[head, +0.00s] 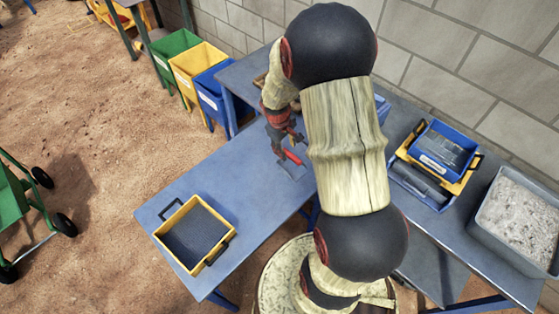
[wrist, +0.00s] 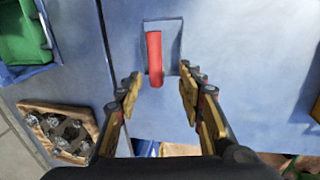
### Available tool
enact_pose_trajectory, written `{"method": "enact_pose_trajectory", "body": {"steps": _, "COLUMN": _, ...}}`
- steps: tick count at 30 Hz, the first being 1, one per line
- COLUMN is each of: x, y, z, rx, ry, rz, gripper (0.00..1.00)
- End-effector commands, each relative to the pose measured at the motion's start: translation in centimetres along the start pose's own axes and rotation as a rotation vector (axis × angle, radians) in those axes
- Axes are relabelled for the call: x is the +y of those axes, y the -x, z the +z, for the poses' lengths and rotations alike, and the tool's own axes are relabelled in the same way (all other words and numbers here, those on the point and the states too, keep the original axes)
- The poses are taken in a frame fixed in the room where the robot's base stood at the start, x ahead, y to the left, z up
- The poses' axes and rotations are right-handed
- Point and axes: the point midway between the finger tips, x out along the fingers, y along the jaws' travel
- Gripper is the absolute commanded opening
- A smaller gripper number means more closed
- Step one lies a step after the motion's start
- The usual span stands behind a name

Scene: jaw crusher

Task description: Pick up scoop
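The scoop, with a grey flat pan and a red handle, lies on the blue table; its red handle (wrist: 154,58) points toward my gripper in the wrist view. In the head view the scoop (head: 291,167) lies just below my gripper, partly covered by it. My gripper (wrist: 160,80) is open and empty, with one finger on each side of the handle's near end in the picture. I cannot tell how far above the handle the fingertips are. The head view shows my gripper (head: 281,141) over the table, its fingers partly hidden.
A yellow-rimmed tray (head: 225,245) stands on the near table end. Green (head: 176,44), yellow (head: 197,60) and blue (head: 214,88) bins stand behind. A wooden tray of rocks (wrist: 31,106) is close by. Stacked trays (head: 465,180) and a grey tub of gravel (head: 485,240) stand right.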

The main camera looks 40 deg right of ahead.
Motion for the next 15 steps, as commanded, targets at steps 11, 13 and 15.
{"method": "enact_pose_trajectory", "body": {"steps": 11, "x": 0.1, "y": -3.3, "z": 0.0, "rx": -0.003, "ry": 0.002, "rz": -0.002, "gripper": 0.38}}
{"method": "enact_pose_trajectory", "body": {"steps": 13, "x": 0.2, "y": -4.2, "z": 0.0, "rx": -0.004, "ry": 0.002, "rz": -0.003, "gripper": 0.38}}
{"method": "enact_pose_trajectory", "body": {"steps": 15, "x": 0.4, "y": -5.3, "z": 0.0, "rx": -0.004, "ry": 0.002, "rz": -0.003, "gripper": 0.38}}
